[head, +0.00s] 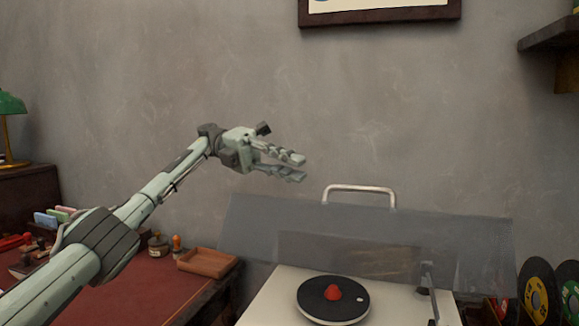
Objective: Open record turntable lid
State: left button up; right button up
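The record turntable (270,312) is at the bottom centre, with a cream top, a black round platter (313,308) and a red knob-like piece (333,292) at its middle. Its clear grey lid (250,225) stands raised and tilted behind the platter. A metal handle (358,188) sits on the lid's top edge. My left gripper (303,167) is above and left of the handle, apart from it, with a gap between its fingers and nothing held. My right gripper is not in view.
A red-topped desk (130,285) with a wooden tray (207,262) is at the left. Records (538,290) stand at the right of the turntable. A wall shelf (550,38) and a framed picture (380,15) are above. The wall space between is clear.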

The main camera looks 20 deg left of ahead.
aim_at(351, 187)
pick_arm(q)
jog(key=shift+a, duration=0.1)
